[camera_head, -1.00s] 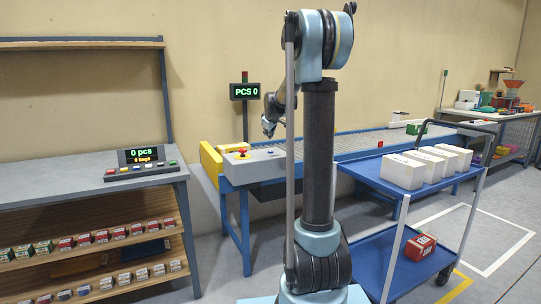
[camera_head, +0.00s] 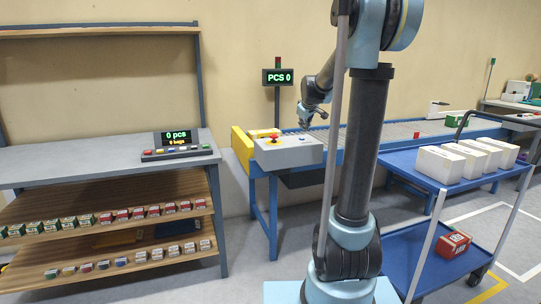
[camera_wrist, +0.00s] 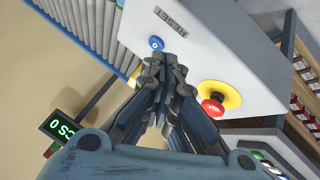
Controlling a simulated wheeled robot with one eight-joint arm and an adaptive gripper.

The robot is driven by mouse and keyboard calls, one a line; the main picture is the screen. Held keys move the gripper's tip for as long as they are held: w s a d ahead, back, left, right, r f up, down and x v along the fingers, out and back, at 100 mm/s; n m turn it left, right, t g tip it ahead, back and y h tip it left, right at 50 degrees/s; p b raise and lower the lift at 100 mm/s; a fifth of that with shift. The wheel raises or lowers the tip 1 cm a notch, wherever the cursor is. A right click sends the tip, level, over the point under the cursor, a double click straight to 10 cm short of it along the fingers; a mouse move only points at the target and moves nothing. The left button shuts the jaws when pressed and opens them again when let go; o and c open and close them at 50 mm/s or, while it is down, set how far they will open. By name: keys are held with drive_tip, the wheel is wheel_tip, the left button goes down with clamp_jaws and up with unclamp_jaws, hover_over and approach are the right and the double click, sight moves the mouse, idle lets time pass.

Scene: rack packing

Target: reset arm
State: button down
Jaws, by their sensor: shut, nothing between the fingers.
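My gripper (camera_head: 308,127) is above the grey control box (camera_head: 290,152) at the near end of the conveyor in the head view. In the wrist view my gripper (camera_wrist: 167,62) is shut and empty, its fingertips pointing at the box top (camera_wrist: 222,30). A small blue button (camera_wrist: 156,43) lies just beyond the fingertips, near a RESET label (camera_wrist: 170,20). A red mushroom button on a yellow base (camera_wrist: 217,101) is to the right of the fingers. I cannot tell whether the fingertips touch the box.
A blue cart (camera_head: 400,160) with white boxes (camera_head: 440,164) on top and a red box (camera_head: 454,244) below stands right. A shelf bench (camera_head: 90,180) with several small boxes stands left. A PCS 0 display (camera_head: 279,77) stands behind the control box.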

drive_tip(key=s+f+m+g, duration=0.2)
drive_tip(key=s+f, duration=0.4)
drive_tip(key=s, duration=1)
drive_tip(key=s+f+m+g, duration=0.2)
drive_tip(key=s+f, duration=0.5)
drive_tip(key=s, duration=0.8)
drive_tip(key=s+f+m+g, duration=0.2)
drive_tip(key=s+f, duration=0.4)
drive_tip(key=s, duration=1)
drive_tip(key=shift+s+d+f+m, duration=0.35)
drive_tip(key=shift+d+f+m, duration=0.05)
drive_tip(key=shift+m, duration=0.3)
drive_tip(key=shift+d, duration=0.1)
